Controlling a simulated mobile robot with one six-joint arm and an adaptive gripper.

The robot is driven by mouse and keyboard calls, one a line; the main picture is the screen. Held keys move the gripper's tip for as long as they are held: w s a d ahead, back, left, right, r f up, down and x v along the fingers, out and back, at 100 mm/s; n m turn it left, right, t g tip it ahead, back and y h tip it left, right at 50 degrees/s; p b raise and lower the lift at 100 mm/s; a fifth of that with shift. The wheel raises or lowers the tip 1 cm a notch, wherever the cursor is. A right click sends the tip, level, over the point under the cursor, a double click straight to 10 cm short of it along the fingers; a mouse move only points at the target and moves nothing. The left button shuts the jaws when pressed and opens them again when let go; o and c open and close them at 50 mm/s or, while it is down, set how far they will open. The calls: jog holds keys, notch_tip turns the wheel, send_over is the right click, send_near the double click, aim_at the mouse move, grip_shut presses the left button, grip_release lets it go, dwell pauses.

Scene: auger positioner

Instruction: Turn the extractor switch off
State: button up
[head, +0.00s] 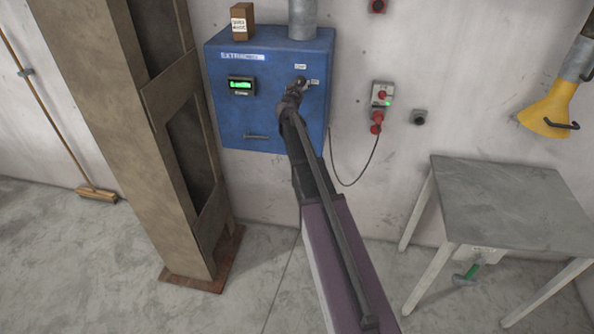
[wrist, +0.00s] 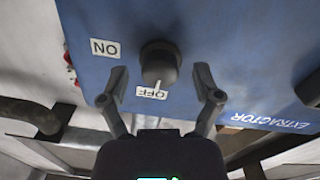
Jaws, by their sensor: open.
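The extractor switch is a dark round knob (wrist: 160,62) on the blue extractor box (head: 225,115). In the wrist view, an ON label (wrist: 105,48) lies left of the knob and an OFF label (wrist: 151,92) just below it, both upside down. I cannot tell which label the knob points at. My gripper (wrist: 162,82) is open, one finger on each side of the knob with visible gaps. In the head view my gripper (head: 293,95) is at the box's front and largely hides the knob.
The box has a lit green display (head: 241,86), and a brown block (head: 242,21) and a duct (head: 302,18) on top. A red-buttoned wall control (head: 382,95) is to its right. A pillar (head: 125,130) stands left, a grey table (head: 515,205) right.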

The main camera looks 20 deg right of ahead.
jog(key=shift+m, duration=0.4)
jog(key=shift+s+a, duration=0.15)
jog(key=shift+s, duration=0.05)
jog(key=v, duration=1.3)
jog(key=s+a+f+g+y+b, duration=0.1)
jog(key=s+a+f+g+b, duration=0.1)
jog(key=s+f+g, duration=0.2)
jog(key=s+a+f+m+g+y+b, duration=0.1)
jog(key=s+f+g+b, duration=0.2)
jog(key=s+f, duration=0.7)
jog(key=shift+a+f+g+b, duration=0.35)
jog(key=shift+f+g, duration=0.45)
jog(key=shift+f, duration=0.85)
